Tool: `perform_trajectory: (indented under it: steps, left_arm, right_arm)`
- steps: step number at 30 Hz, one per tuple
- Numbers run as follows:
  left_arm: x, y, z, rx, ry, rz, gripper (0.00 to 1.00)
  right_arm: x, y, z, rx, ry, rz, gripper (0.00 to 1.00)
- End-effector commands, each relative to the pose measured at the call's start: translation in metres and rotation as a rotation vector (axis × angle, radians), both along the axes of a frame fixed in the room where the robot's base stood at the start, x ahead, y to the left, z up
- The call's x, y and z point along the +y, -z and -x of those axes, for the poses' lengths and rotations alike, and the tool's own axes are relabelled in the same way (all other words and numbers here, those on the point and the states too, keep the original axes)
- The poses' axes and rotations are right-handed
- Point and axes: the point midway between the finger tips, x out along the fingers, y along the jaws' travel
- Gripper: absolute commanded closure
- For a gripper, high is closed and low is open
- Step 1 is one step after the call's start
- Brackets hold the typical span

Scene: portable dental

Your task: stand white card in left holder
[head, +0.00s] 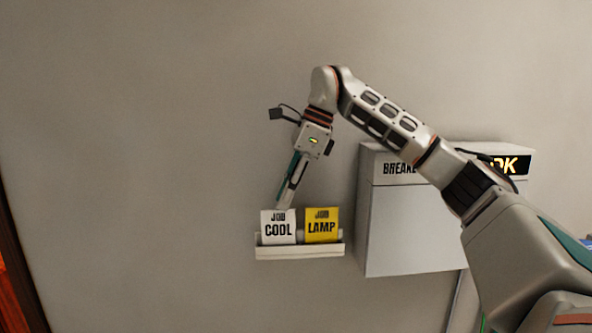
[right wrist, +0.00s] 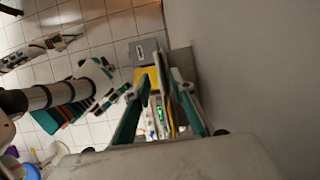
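My right gripper (head: 284,205) points down at the card's top edge. No finger covers the card's front, and I cannot tell whether the fingertips touch it. In the right wrist view the two teal-sided fingers of this gripper (right wrist: 165,78) are apart. The card cannot be made out clearly between them there.
A yellow card (head: 322,225), lettered JOB LAMP, stands close on the right in the same holder. A grey wall box (head: 415,232) with a BREAKE label and an OK sign is right of it, behind my right arm. The wall to the left is bare.

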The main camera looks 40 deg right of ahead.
Motion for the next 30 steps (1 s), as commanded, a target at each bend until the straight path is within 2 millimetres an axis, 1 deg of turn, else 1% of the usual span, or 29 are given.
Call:
perform_trajectory:
  steps: [1,7,12,15,20,25,28,29,30]
  left_arm:
    - [0.0,0.0,0.0,-0.001,0.0,0.0,1.0]
    - [0.0,-0.001,-0.001,-0.001,0.0,0.0,1.0]
    - [-0.001,-0.001,-0.001,-0.002,0.0,0.001,1.0]
    - [-0.001,-0.001,-0.001,-0.002,0.0,0.001,1.0]
    - [-0.001,-0.001,-0.001,-0.002,0.0,0.001,1.0]
    - [-0.001,-0.001,-0.001,-0.002,0.0,0.001,1.0]
    - [-0.001,-0.001,-0.001,-0.002,0.0,0.001,1.0]
    - [-0.001,-0.001,-0.001,-0.002,0.0,0.001,1.0]
    - [-0.001,-0.001,-0.001,-0.002,0.0,0.001,1.0]
  right_arm:
    - [-0.004,-0.012,0.002,-0.005,0.003,0.001,0.76]
    - [-0.016,-0.047,0.01,-0.003,0.002,0.0,0.76]
    - [-0.023,-0.067,0.014,-0.002,0.002,0.0,0.76]
    - [-0.026,-0.074,0.016,0.0,0.0,0.0,0.76]
    - [-0.028,-0.079,0.017,0.0,0.0,0.0,0.76]
    - [-0.026,-0.077,0.016,-0.001,-0.004,0.0,0.76]
    - [-0.016,-0.067,0.01,-0.007,-0.032,0.0,0.76]
    - [-0.01,-0.061,0.006,-0.012,-0.047,0.001,0.76]
    - [0.001,-0.052,0.001,-0.022,-0.073,-0.002,0.76]
